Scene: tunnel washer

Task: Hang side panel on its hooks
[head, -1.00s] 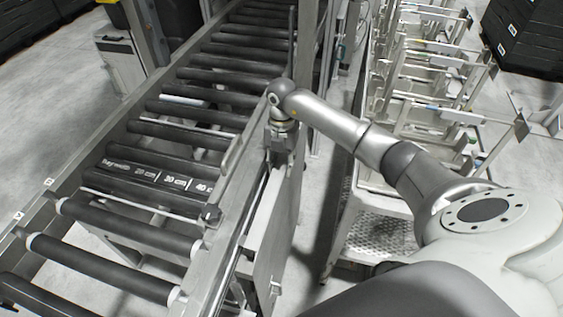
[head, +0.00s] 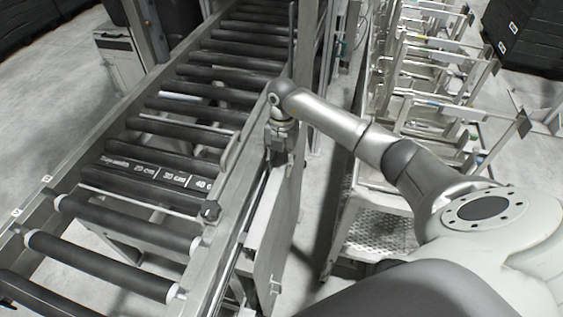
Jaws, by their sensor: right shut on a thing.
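The side panel (head: 275,235) is a flat grey sheet standing upright along the right side of the roller conveyor. The gripper and wrist cover part of that edge. The hooks cannot be made out, so I cannot tell whether the panel touches them. My left gripper is not in view.
The roller conveyor (head: 215,95) with black rollers and a metal side rail (head: 215,262) runs along the panel's left. A metal post (head: 305,60) stands beyond the gripper. A wheeled rack cart (head: 375,235) stands to the right, with a strip of floor between.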

